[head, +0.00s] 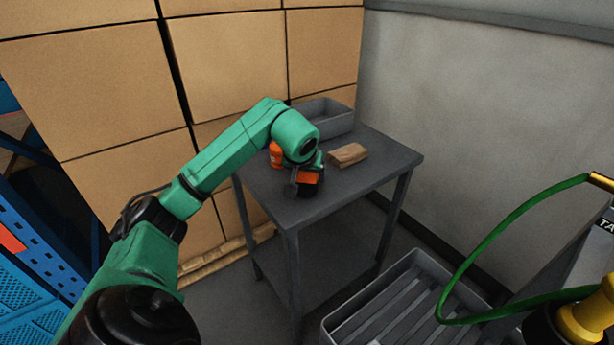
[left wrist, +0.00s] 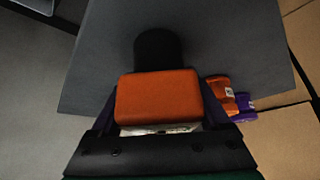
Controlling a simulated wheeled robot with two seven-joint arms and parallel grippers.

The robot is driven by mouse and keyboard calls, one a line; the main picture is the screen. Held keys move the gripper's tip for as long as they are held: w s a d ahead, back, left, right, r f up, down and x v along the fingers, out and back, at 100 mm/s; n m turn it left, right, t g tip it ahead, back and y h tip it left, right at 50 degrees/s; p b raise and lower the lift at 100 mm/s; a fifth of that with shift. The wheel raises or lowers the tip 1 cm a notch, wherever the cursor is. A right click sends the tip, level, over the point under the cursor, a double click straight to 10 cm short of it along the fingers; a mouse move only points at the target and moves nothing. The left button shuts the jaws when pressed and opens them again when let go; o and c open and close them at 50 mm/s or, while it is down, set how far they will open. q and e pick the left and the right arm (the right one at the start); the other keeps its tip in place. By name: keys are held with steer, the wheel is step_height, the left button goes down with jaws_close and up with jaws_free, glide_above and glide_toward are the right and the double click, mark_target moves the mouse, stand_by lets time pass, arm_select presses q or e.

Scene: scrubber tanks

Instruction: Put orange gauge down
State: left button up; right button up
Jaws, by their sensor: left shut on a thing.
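The orange gauge (left wrist: 157,97) is a block with a dark round part at its far end in the left wrist view. In the head view the gauge (head: 307,178) shows partly behind my left gripper (head: 299,182), low over the front part of the grey table (head: 350,187). My left gripper is shut on the gauge, with a finger at each side of it in the left wrist view. Whether the gauge touches the tabletop, I cannot tell. My right gripper is in neither view.
Another orange item (head: 276,155) stands near the table's left edge, beside a purple item (left wrist: 245,105). A brown block (head: 347,154) and a grey bin (head: 345,121) are on the table. A grey crate (head: 345,325) is on the floor. The table's right front is clear.

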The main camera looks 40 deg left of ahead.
arm_select(q)
steer(key=o, duration=1.4)
steer(key=shift+f, duration=0.15)
steer(key=shift+r, duration=0.3)
steer(key=v, duration=1.2)
steer(key=shift+p, duration=0.3)
steer(key=shift+d+f, duration=0.1)
steer(key=shift+f, duration=0.05)
